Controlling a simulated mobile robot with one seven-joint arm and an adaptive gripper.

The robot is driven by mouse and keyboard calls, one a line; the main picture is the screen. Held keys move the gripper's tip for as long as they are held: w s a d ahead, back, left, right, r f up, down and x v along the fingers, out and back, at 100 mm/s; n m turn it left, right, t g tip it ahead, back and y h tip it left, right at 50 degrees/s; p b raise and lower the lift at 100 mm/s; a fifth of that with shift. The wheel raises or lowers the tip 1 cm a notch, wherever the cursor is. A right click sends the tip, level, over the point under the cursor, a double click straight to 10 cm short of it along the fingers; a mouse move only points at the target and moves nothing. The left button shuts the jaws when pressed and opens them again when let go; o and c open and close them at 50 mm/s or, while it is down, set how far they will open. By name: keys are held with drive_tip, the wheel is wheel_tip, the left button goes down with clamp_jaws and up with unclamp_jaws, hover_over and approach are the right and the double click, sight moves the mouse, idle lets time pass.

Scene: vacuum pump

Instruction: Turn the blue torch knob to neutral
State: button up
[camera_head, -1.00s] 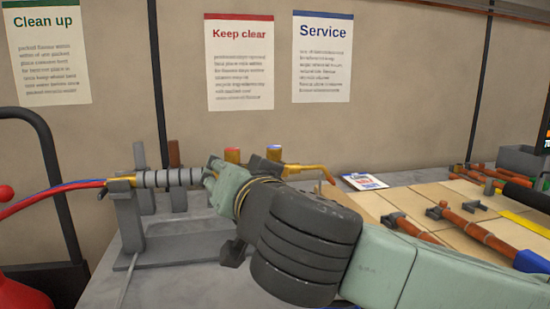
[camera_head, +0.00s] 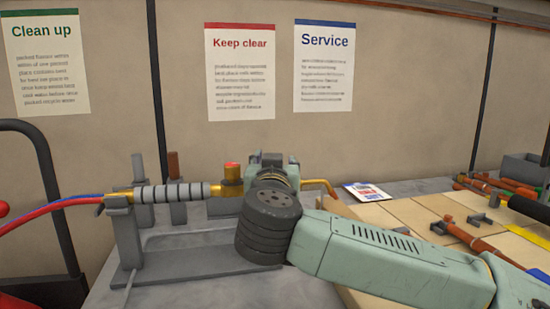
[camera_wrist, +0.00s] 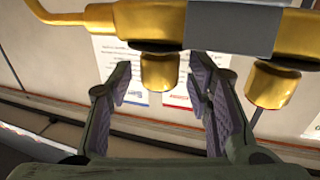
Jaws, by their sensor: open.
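The torch (camera_head: 178,193) lies level in a grey stand, with its brass nozzle (camera_head: 320,184) bending down at the right. The red-topped knob (camera_head: 232,175) stands upright on its brass body. In the head view my gripper (camera_head: 268,160) is over the torch just right of the red knob and hides the blue knob. In the wrist view the torch body (camera_wrist: 150,20) crosses the top, with two brass knobs pointing down. The knob nearer the nozzle, the blue one by its position (camera_wrist: 160,72), sits between the open fingers (camera_wrist: 162,88), with gaps on both sides. Its coloured cap is not visible.
The grey torch stand (camera_head: 127,245) has grey and brown posts behind it. A leaflet (camera_head: 367,192) lies on the bench. A tan board (camera_head: 400,212) with several copper pipe parts is at the right. Red and blue hoses (camera_head: 45,211) run left. The wall with posters is behind.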

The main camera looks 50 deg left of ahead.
drive_tip(key=shift+w+a, duration=0.2)
drive_tip(key=shift+a, duration=0.05)
drive_tip(key=shift+c, duration=0.6)
clamp_jaws()
